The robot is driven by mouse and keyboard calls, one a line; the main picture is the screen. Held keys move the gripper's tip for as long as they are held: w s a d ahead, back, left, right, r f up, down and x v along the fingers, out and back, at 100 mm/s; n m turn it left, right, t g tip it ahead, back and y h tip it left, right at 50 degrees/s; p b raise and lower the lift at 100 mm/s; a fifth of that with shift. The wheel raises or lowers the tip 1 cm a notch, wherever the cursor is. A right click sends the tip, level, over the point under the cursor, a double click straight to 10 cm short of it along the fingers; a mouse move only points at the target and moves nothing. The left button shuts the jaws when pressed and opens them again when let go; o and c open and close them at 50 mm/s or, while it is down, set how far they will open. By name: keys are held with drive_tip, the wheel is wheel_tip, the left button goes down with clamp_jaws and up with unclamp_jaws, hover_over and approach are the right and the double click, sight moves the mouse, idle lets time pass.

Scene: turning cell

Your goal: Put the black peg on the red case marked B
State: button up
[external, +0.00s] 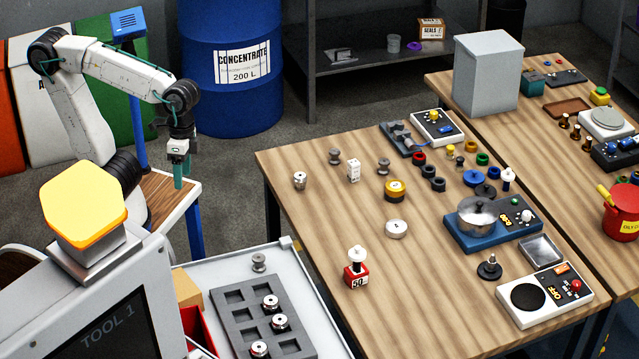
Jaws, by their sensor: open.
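A black peg (489,268) with a round base and a thin upright stem stands on the near wooden table, left of the white box with a red button. A small red case (356,280) stands on the same table, further left. Its white label seems to read "50"; I see no B on any red thing. A white knob-shaped piece (357,254) sits on top of this case. My gripper (181,181) points down, open and empty, left of the table and far from both. Its fingertips are small in this view.
A grey tray (230,299) lies on the cart. The table's front middle is clear.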

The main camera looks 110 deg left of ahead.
drive_tip(key=s+a+f+m+t+y, duration=0.1)
drive_tip(key=s+f+m+y, duration=0.1)
drive_tip(key=s, duration=0.5)
drive_tip(key=shift+s+a+f+m, duration=0.4)
drive_tip(key=shift+f+m, duration=0.3)
drive_tip(key=shift+f, duration=0.25)
